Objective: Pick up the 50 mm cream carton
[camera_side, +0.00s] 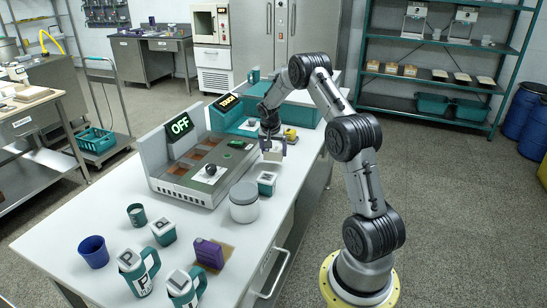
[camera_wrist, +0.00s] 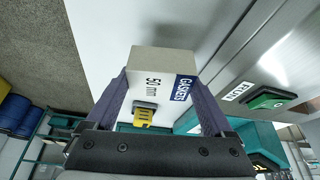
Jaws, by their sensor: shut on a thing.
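The cream carton (camera_wrist: 155,87) is between my fingers in the wrist view, with "50 mm" and a blue "GASKETS" label on the face toward the camera. My gripper (camera_wrist: 160,82) is shut on it, one purple finger on each side. In the side view my gripper (camera_side: 273,143) points down over the white bench, right of the machine with the green OFF display. The pale carton (camera_side: 273,156) shows below the fingers there. I cannot tell for sure whether its bottom touches the bench.
The OFF machine (camera_side: 180,160) stands left of my gripper, with a teal unit (camera_side: 232,118) behind it. A teal-and-white box (camera_side: 267,183) and a lidded jar (camera_side: 244,203) stand just in front. A yellow item (camera_side: 291,134) is close behind. Cups and a purple carton (camera_side: 208,252) occupy the near bench.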

